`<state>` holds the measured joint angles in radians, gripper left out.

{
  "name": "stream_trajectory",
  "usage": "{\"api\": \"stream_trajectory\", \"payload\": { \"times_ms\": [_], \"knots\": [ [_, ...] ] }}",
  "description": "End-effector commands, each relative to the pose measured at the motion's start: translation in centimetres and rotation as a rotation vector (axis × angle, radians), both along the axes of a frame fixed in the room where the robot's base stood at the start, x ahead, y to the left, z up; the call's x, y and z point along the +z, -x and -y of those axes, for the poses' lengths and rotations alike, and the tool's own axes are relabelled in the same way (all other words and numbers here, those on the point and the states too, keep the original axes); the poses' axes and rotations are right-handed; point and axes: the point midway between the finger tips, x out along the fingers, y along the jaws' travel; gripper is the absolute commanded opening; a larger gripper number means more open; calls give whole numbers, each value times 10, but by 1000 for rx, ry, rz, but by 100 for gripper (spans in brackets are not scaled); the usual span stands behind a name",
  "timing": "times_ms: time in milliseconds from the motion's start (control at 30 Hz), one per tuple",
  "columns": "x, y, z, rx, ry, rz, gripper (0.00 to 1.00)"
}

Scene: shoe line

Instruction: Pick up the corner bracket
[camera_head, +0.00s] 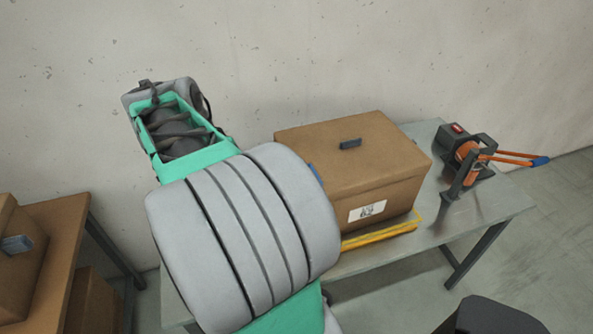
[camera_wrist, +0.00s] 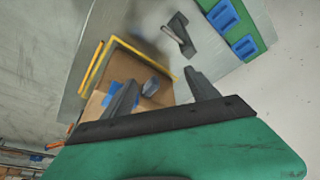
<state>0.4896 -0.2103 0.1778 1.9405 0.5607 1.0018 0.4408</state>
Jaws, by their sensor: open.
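A dark grey angular piece, which looks like the corner bracket (camera_wrist: 181,37), lies on the grey tabletop (camera_wrist: 132,20) in the upper middle of the wrist view. I do not make it out in the head view, where my arm covers part of the table. My gripper (camera_wrist: 162,93) is open in the wrist view, with its two dark fingers apart and nothing between their tips that it holds. The piece is beyond the fingertips, apart from them.
A brown box (camera_head: 375,187) with a dark handle and yellow edging (camera_head: 380,235) stands on the table. An orange-handled tool (camera_head: 468,160) is at its right. A green strip with blue pieces (camera_wrist: 240,30) is at the wrist view's upper right. Another box (camera_head: 20,275) is at far left.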

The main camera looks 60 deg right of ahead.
Motion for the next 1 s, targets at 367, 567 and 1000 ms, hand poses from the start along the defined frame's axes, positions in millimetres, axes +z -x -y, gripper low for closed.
{"api": "stream_trajectory", "payload": {
  "times_ms": [367,567,1000],
  "knots": [
    [-3,104,133,-872,80,19,76],
    [-29,115,140,-869,78,19,76],
    [-56,120,147,-863,80,23,73]
  ]
}}
